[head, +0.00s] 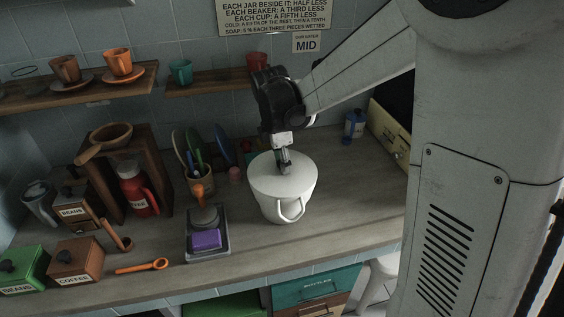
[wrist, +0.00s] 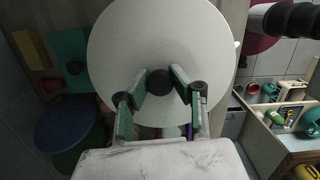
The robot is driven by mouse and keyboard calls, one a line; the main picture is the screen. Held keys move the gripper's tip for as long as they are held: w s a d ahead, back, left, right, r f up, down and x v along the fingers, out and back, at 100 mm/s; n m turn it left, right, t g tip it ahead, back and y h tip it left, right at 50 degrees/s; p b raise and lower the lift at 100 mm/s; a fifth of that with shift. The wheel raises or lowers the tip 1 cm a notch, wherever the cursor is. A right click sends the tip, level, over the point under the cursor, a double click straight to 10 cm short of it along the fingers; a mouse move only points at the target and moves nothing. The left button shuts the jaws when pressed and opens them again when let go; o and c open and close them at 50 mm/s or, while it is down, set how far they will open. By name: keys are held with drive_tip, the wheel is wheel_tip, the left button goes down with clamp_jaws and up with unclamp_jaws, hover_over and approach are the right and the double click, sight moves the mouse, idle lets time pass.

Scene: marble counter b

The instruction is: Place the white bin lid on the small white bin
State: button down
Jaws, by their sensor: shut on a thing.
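The white bin lid (head: 284,171) is a round flat disc. It fills much of the wrist view (wrist: 165,35), with a dark knob (wrist: 160,82) at its middle. My gripper (head: 285,160) comes down from above; in the wrist view its two fingers (wrist: 160,80) close on the knob from both sides. The small white bin (head: 275,206), with a looped handle at its front, stands on the counter directly under the lid. The lid covers the bin's mouth in the head view. I cannot tell whether it rests on the rim or hovers just above.
A red jug (head: 136,190) and canisters stand farther left. A blue jar (head: 354,125) stands at the back right. The counter right of the bin is clear.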

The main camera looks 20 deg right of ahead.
sight(278, 163)
drive_tip(key=shift+f, duration=0.15)
drive_tip(key=c, duration=1.5)
unclamp_jaws()
drive_tip(key=shift+r, duration=0.2)
wheel_tip(278, 163, up, 11)
drive_tip(key=a, duration=0.1)
drive_tip(key=s+m+t, duration=0.2)
drive_tip(key=s+m, duration=0.4)
drive_tip(key=s, duration=0.1)
drive_tip(key=s+m+t+y, duration=0.1)
drive_tip(key=s+m+t, duration=0.1)
drive_tip(key=s+m, duration=0.4)
drive_tip(key=s+d+m+t, duration=0.1)
drive_tip(key=s+m+t, duration=0.2)
drive_tip(key=s+m, duration=0.3)
drive_tip(key=shift+s, duration=1.45)
